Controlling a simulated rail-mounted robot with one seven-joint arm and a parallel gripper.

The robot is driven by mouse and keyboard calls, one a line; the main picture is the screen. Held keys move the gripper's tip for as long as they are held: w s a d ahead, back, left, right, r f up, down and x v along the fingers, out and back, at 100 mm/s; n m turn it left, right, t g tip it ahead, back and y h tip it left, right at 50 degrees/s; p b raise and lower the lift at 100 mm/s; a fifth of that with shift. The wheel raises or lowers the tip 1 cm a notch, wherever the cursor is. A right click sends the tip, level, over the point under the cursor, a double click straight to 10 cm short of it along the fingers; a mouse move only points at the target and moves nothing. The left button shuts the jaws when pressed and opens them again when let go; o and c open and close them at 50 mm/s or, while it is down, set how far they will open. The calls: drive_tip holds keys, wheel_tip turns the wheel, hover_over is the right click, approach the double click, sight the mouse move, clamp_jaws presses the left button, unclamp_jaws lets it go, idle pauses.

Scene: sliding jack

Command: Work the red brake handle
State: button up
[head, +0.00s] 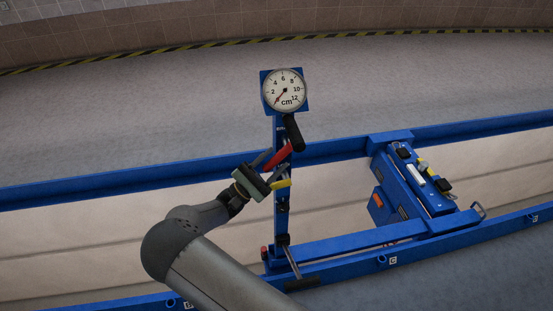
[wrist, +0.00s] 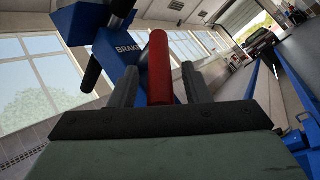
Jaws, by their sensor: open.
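The red brake handle (head: 277,156) sticks out from the blue upright post (head: 281,220) below the dial gauge (head: 286,91). In the wrist view the red handle (wrist: 160,68) stands between the two dark fingers, with the blue plate marked "BRAKE" (wrist: 128,48) behind it. My gripper (head: 271,170) is at the post, right by the handle. Its fingers are open, one on each side of the handle, and a gap shows between the handle and the right finger. Whether the left finger touches the handle I cannot tell.
A black lever grip (head: 294,133) hangs on the post just above the red handle. A yellow part (head: 282,183) sits just below my gripper. A blue carriage (head: 415,180) with switches stands to the right. Blue rails run along both sides of the pit.

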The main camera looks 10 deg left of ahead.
drive_tip(key=b+v, duration=0.1)
drive_tip(key=v, duration=1.4)
drive_tip(key=shift+s+a+f+b, duration=0.2)
drive_tip(key=shift+s+f+b, duration=0.05)
drive_tip(key=shift+b, duration=0.1)
